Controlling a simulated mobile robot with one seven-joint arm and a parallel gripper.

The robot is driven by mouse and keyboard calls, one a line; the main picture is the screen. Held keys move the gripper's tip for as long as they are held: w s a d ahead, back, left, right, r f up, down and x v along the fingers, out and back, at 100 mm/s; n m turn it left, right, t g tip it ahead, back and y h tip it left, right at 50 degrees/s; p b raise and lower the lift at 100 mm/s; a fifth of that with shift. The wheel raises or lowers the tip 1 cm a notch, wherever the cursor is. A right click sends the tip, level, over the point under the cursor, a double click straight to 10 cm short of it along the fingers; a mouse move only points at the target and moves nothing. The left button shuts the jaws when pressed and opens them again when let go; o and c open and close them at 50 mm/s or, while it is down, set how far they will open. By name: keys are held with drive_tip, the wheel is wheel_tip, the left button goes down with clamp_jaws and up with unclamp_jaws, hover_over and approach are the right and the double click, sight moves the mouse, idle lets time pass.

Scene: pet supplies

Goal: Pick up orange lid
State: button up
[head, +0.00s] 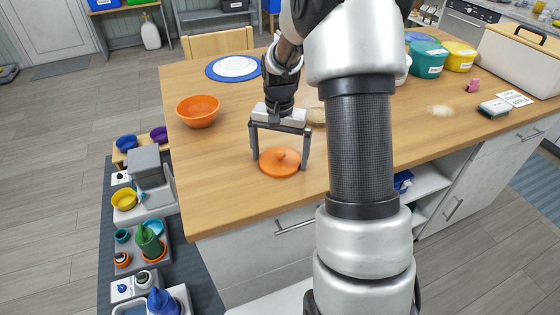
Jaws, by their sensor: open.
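The orange lid (278,165) lies flat on the wooden counter, near its front edge, with a small raised knob on top. My gripper (281,161) points down over the lid. Its two dark fingers are spread wide, one to each side of the lid in the picture, with nothing held between them. I cannot tell whether the fingertips touch the counter or hang just above it.
An orange bowl (198,111) stands to the left on the counter (210,170). A white plate on a blue mat (213,68) lies behind. Teal (428,60) and yellow (459,57) tubs and a cream bin (520,58) stand at the right. My arm hides part of the counter's middle.

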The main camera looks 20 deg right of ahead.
drive_tip(key=shift+c, duration=0.3)
drive_tip(key=c, duration=0.8)
drive_tip(key=shift+o, duration=0.2)
drive_tip(key=shift+r, duration=0.1)
